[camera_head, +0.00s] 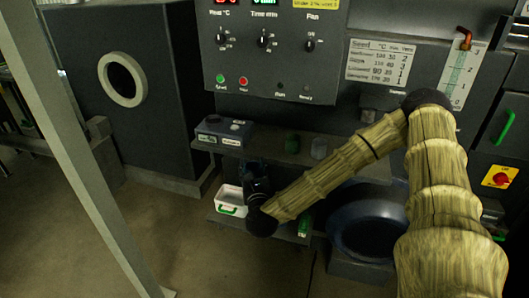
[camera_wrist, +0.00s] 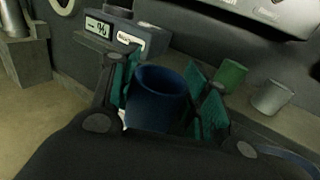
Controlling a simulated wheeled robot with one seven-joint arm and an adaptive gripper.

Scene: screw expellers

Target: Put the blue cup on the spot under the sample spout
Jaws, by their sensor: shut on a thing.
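The blue cup (camera_wrist: 157,98) is upright between the two teal-padded fingers of my gripper (camera_wrist: 165,92) in the wrist view. The fingers are shut on its sides, and its open rim faces up toward the camera. In the head view my gripper (camera_head: 257,178) is dark and small, in front of the shelf edge and to the right of a white tray. I cannot make out the cup clearly there. I cannot pick out the sample spout or the spot under it in either view.
The white tray (camera_head: 230,199) is below.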

